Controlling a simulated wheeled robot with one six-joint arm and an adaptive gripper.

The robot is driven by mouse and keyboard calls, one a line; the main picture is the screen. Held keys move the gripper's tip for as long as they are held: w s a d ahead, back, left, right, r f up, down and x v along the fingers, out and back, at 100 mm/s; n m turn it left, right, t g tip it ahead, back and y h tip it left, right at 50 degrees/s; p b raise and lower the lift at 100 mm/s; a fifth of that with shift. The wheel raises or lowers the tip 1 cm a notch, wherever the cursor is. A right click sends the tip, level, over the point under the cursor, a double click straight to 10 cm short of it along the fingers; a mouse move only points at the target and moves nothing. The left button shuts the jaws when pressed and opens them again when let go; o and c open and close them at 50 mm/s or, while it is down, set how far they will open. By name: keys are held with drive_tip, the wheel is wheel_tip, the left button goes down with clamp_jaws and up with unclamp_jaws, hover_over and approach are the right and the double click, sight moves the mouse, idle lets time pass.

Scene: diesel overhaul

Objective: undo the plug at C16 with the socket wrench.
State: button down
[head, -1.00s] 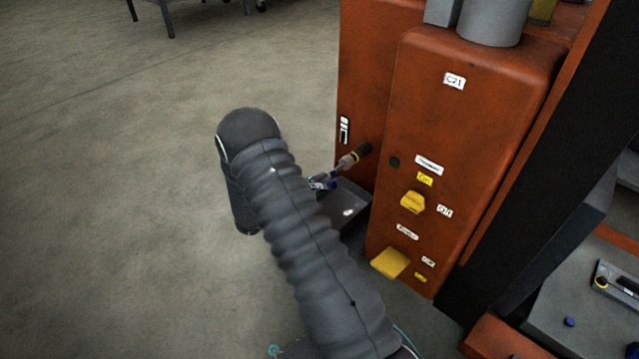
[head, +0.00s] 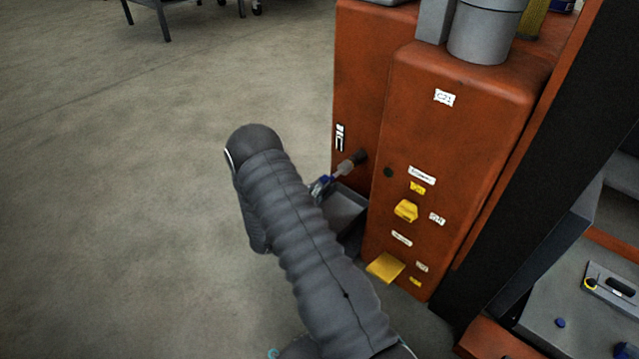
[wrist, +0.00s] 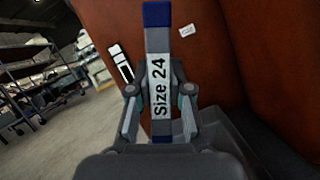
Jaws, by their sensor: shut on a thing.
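The socket wrench (wrist: 159,88) is a grey bar with blue ends and a "Size 24" label. My gripper (wrist: 159,95) is shut on it, one finger on each side. In the head view my arm hides most of the gripper; the wrench's blue part (head: 321,186) and light shaft (head: 345,167) show beyond it. The shaft runs up right to a dark end (head: 360,157) at the orange engine side (head: 362,100). I cannot tell whether it is seated on a plug. No C16 label is readable, and no plug is clearly visible there.
A grey tray (head: 342,207) sits below the wrench, against the engine. The nearer orange block (head: 470,130) carries a C21 label, a dark round hole (head: 388,172), and yellow parts (head: 385,267) that stick out. Open floor (head: 120,200) lies to the left.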

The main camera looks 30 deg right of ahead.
drive_tip(key=n+t, duration=0.1)
drive_tip(key=n, duration=0.1)
drive_tip(key=n+t+p, duration=0.1)
drive_tip(key=n, duration=0.1)
drive_tip(key=n+t+p, duration=0.1)
drive_tip(key=n, duration=0.1)
drive_tip(key=shift+r+y, duration=0.25)
drive_tip(key=shift+y, duration=0.15)
drive_tip(key=n+t+p, duration=0.1)
drive_tip(key=n, duration=0.2)
drive_tip(key=n+t+y+p, duration=0.1)
drive_tip(key=n, duration=0.1)
drive_tip(key=shift+n+t+p, duration=0.35)
drive_tip(key=shift+n+t, duration=0.05)
drive_tip(key=n+t+y+p, duration=0.1)
drive_tip(key=n, duration=0.2)
drive_tip(key=n+t+y+p, duration=0.1)
drive_tip(key=n+p, duration=0.1)
drive_tip(key=n, duration=0.1)
drive_tip(key=shift+a+n+y, duration=0.1)
drive_tip(key=shift+n+y, duration=0.2)
drive_tip(key=shift+y, duration=0.1)
drive_tip(key=shift+n+y+p, duration=0.5)
drive_tip(key=shift+n+p, duration=0.15)
drive_tip(key=shift+n, duration=0.55)
drive_tip(key=shift+f+n, duration=0.2)
drive_tip(key=shift+n, duration=0.2)
